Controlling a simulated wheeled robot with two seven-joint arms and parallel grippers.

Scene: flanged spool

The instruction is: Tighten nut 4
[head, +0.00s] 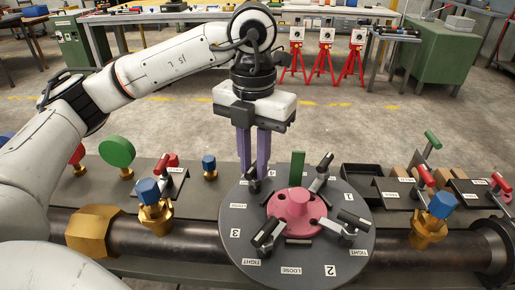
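A round dark grey flange (345,255) carries a pink hub (295,208) at its middle. Several nuts with dark bar handles sit around the hub. Number labels 1, 2 and 3 are readable, as are TIGHT and LOOSE. Nut 4 (254,187) is at the flange's far left, partly hidden by my gripper. My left gripper (254,174) points down with two purple fingers, tips right at nut 4. A narrow gap shows between the fingers. I cannot tell whether they touch or grip the nut's handle. My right gripper is not in view.
A green post (297,168) stands on the flange's far side, right of my gripper. A dark pipe (160,240) runs behind the flange to both sides. Blue-capped brass valves (153,207) (431,220) stand left and right. A green disc (117,152) stands farther left.

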